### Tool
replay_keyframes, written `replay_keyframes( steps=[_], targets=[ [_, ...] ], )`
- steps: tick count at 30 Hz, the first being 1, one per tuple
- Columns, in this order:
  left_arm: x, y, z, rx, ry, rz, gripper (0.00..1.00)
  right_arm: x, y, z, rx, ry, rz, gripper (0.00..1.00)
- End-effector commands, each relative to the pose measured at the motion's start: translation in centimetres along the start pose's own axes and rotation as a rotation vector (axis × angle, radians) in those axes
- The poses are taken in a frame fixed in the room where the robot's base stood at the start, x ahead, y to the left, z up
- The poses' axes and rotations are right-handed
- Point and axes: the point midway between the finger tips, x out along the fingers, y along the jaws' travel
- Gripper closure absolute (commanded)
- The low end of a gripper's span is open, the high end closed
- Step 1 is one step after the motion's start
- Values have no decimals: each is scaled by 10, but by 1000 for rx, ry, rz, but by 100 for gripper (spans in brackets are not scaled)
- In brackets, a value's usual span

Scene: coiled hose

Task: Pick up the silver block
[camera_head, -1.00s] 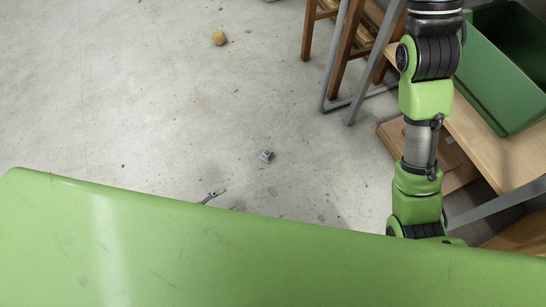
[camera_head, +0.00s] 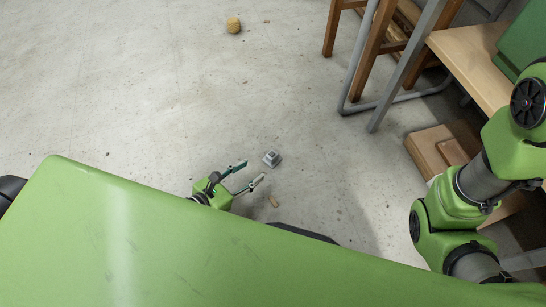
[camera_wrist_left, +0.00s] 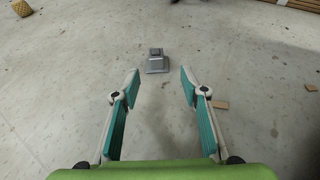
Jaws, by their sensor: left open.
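The silver block (camera_head: 272,158) is a small grey stepped piece on the concrete floor. It also shows in the left wrist view (camera_wrist_left: 157,64), above the gap between the fingertips. My left gripper (camera_head: 252,173) is open and empty, with its fingertips a little short of the block and pointing toward it. In the left wrist view the two teal-padded fingers (camera_wrist_left: 160,78) stand apart on either side of the block's line, not touching it. My right gripper is not in view; an arm of mine stands at the right.
A wooden table with metal legs (camera_head: 478,68) and a low wooden piece (camera_head: 428,150) are at the right. A small tan scrap (camera_head: 273,201) lies near my gripper. Floor around the block is clear.

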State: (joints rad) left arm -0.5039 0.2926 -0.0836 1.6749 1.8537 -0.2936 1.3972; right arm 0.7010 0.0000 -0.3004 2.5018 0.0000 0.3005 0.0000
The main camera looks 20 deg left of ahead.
Motion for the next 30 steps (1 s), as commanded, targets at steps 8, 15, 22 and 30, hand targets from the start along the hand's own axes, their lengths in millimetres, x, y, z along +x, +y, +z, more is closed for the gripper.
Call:
replay_keyframes(
  steps=[8, 15, 22, 30],
  targets=[
    [49, 1, -1, 3, -1, 0, 60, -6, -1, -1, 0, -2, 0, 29],
    [65, 2, -3, 3, 0, -1, 60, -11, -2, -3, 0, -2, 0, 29],
    [98, 8, -6, 3, -1, -1, 60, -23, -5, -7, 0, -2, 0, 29],
    [110, 8, -6, 2, 1, 1, 60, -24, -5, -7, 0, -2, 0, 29]
  ],
)
